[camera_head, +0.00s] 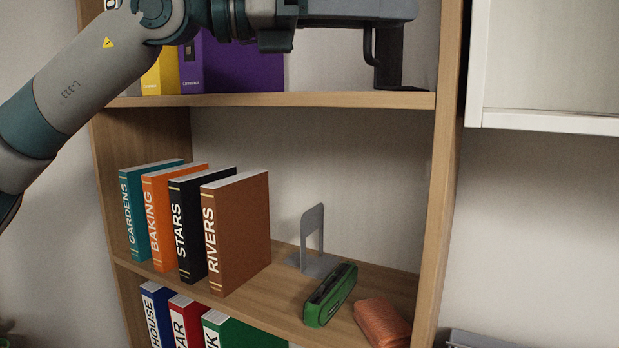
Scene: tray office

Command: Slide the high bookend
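A dark bookend (391,62) stands upright on the upper shelf (270,99), near its right end. Its foot lies flat on the board and its top is hidden behind my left gripper. My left gripper (371,48) comes in from the left at the top of the view. A dark finger hangs down at the left side of the bookend, very close to it; I cannot tell if they touch. The finger opening is not clear. A grey bookend (313,230) stands on the middle shelf, right of the books there. My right gripper is not in view.
Purple (245,68) and yellow (160,75) books stand on the upper shelf, partly behind my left arm. The middle shelf holds several books (237,230), a green case (331,293) and an orange item (382,323). The shelf's right side wall (446,150) is close to the dark bookend.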

